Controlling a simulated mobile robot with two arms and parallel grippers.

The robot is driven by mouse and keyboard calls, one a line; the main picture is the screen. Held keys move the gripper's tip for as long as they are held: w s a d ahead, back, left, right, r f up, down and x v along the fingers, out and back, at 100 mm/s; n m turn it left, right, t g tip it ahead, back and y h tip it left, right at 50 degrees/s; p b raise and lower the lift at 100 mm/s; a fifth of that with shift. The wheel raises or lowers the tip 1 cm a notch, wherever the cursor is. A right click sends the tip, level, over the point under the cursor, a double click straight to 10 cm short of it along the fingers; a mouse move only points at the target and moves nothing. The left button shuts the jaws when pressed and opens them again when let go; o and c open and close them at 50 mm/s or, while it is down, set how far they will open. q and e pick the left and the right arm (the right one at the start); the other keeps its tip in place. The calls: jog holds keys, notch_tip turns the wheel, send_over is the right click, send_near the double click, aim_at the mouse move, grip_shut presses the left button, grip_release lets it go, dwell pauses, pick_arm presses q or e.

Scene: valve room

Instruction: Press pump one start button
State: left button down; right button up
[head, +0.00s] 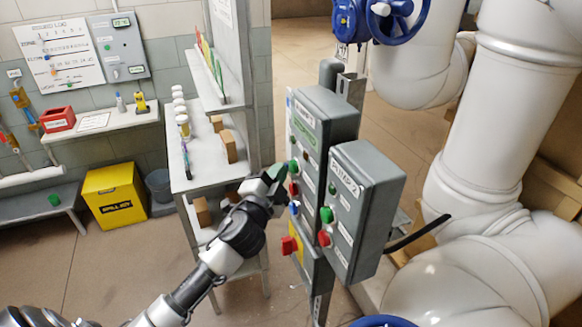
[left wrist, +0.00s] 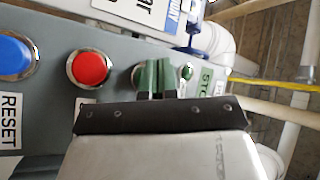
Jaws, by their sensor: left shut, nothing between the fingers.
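The pump one box (head: 322,108) is a grey control box on a post. A green button (head: 293,165) shows on its front, with a red button (head: 293,188) and a blue button (head: 294,208) below. My left gripper (head: 278,173) is shut and empty, its tips right at the green button. In the left wrist view, the green fingertips (left wrist: 157,78) cover most of a metal-ringed button (left wrist: 137,76), beside the red button (left wrist: 88,68) and the blue reset button (left wrist: 14,54). I cannot tell whether they touch it. My right gripper is out of view.
The pump 2 box (head: 372,190) stands close on the right, with its own green (head: 327,214) and red (head: 324,238) buttons. A yellow-faced box with a red knob (head: 289,245) sits below. Large white pipes (head: 515,110) fill the right. A shelf bench (head: 205,160) stands behind my arm.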

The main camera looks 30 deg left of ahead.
pick_arm(q)
jog(key=shift+w+d, duration=0.25)
jog(key=shift+w, duration=0.05)
dwell(0.4)
jog(key=shift+s+a, duration=0.5)
jog(key=shift+s, duration=0.2)
jog(key=shift+a, duration=0.1)
jog(key=shift+s+a, duration=0.8)
jog(key=shift+s, duration=0.15)
jog(key=shift+s+a, duration=0.75)
jog(key=shift+s, duration=0.2)
